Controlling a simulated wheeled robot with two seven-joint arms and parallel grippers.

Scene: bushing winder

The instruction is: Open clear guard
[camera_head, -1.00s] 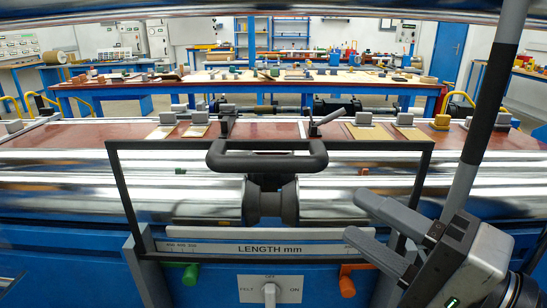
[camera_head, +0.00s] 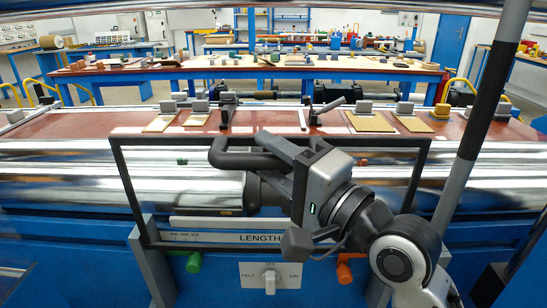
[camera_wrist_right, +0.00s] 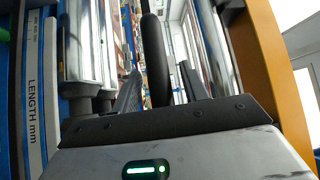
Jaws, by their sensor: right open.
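The clear guard (camera_head: 126,190) is a dark rectangular frame with a see-through pane, standing in front of the shiny rollers in the head view. Its thick black handle (camera_head: 232,160) is at the middle of the top bar. My right gripper (camera_head: 280,157) is at the right part of the handle and hides that end of it. In the right wrist view the handle (camera_wrist_right: 155,60) runs between the two open fingers (camera_wrist_right: 160,90), with a gap visible beside it. My left gripper is not in view.
Shiny rollers (camera_head: 70,165) lie behind the frame. A dark and grey pole (camera_head: 478,125) stands at the right.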

